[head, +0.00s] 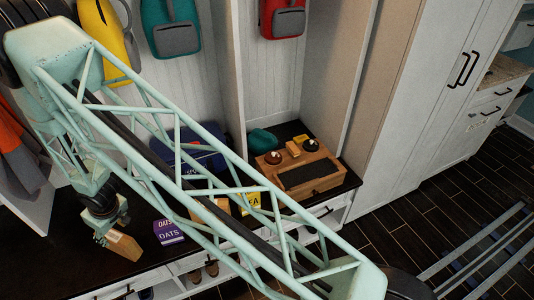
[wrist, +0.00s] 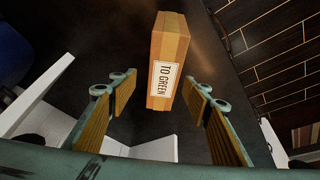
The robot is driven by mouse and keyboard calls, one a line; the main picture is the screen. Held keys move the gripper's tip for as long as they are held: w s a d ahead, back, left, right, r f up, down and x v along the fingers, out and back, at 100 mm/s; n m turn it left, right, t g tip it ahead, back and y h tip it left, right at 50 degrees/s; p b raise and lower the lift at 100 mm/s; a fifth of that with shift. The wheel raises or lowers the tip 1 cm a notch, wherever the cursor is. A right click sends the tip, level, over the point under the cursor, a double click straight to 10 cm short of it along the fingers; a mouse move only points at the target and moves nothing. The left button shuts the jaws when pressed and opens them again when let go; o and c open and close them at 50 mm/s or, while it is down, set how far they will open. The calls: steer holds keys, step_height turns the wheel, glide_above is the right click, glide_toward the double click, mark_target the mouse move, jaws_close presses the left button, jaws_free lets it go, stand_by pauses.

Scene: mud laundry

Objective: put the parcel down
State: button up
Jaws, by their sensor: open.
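The parcel is a brown cardboard box with tape and a white label reading "TO GREEN" (wrist: 165,62) in the wrist view. In the head view the parcel (head: 124,248) is at the lower left, over the dark bench top (head: 60,262). My gripper (head: 110,232) is right above and beside it. In the wrist view my gripper (wrist: 159,85) is open, with its fingers on either side of the parcel and a gap showing on both sides. The parcel seems to rest on the dark surface, but its underside is hidden.
A purple oats box (head: 168,232), a yellow tea box (head: 247,203) and a cardboard box (head: 209,212) stand to the right on the bench. A blue bag (head: 190,158) and a wooden box (head: 303,178) are farther back. My arm hides part of the bench. Bags hang above.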

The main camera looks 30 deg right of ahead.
steer(key=s+d+r+m+h, duration=0.1)
steer(key=d+r, duration=0.6)
steer(key=r, duration=0.4)
steer(key=d+r+m, duration=0.1)
steer(key=d+r, duration=0.6)
steer(key=r, duration=0.4)
steer(key=s+d+r+m+h, duration=0.1)
steer(key=d+r, duration=0.5)
steer(key=r, duration=0.6)
steer(key=s+d+r+m+t, duration=0.1)
steer(key=s+d+r, duration=0.5)
steer(key=d+r, duration=0.25)
steer(key=s+d+r+m, duration=0.1)
steer(key=s+d+r, duration=0.4)
steer(key=s+r, duration=0.3)
steer(key=s+d+r+m, duration=0.1)
steer(key=s+d+r, duration=0.45)
steer(key=s, duration=0.45)
steer(key=s+d+r+m, duration=0.1)
steer(key=s+d, duration=0.1)
steer(key=s, duration=0.9)
steer(key=s+d+r, duration=0.1)
steer(key=s+d, duration=0.2)
steer(key=s, duration=0.8)
steer(key=shift+d+r+m+g+h, duration=0.2)
steer(key=shift+m+g+h, duration=0.1)
steer(key=shift+m+h, duration=0.1)
steer(key=shift+w, duration=0.1)
